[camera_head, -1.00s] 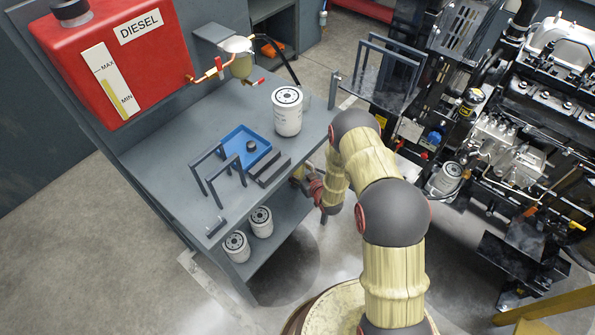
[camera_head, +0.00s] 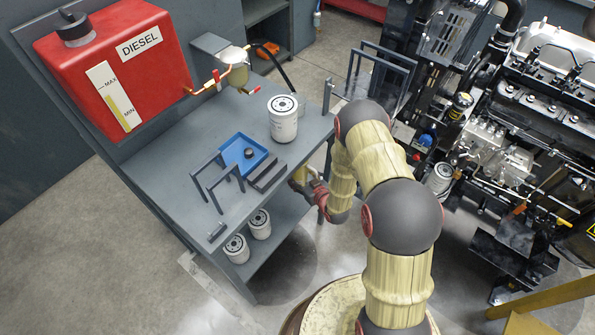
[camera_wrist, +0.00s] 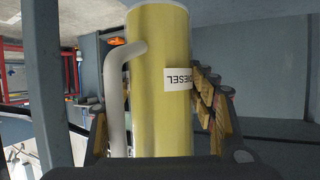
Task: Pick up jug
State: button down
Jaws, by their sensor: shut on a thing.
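The jug (camera_wrist: 158,90) is a yellow cylinder with a pale grey handle on its left and a white DIESEL label on its right. It fills the middle of the wrist view and looks upright. My gripper (camera_wrist: 160,120) is shut on it, with one finger at each side. Its base is hidden behind the gripper body. In the head view, my gripper (camera_head: 312,190) is beside the right end of the workbench, below its top. Only a small yellowish part of the jug (camera_head: 299,174) shows there, mostly hidden by the bench edge and my arm.
The grey workbench (camera_head: 165,165) carries a white filter (camera_head: 283,120), a blue tray (camera_head: 262,158) and dark frames. A red diesel tank (camera_head: 150,65) is behind it. Two filters (camera_head: 247,236) stand on the lower shelf. An engine (camera_head: 520,130) is at right. Floor is clear front left.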

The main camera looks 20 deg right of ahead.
aim_at(301, 178)
jog(key=shift+a+r+p+v, duration=0.15)
jog(key=shift+p+v, duration=0.25)
jog(key=shift+v, duration=0.9)
jog(key=shift+a+p+v, duration=0.15)
jog(key=shift+p+v, duration=0.3)
jog(key=shift+v, duration=0.85)
jog(key=shift+a+r+p+v, duration=0.15)
jog(key=shift+p+v, duration=0.25)
jog(key=shift+v, duration=0.9)
jog(key=shift+s+f, duration=0.1)
jog(key=shift+s, duration=0.05)
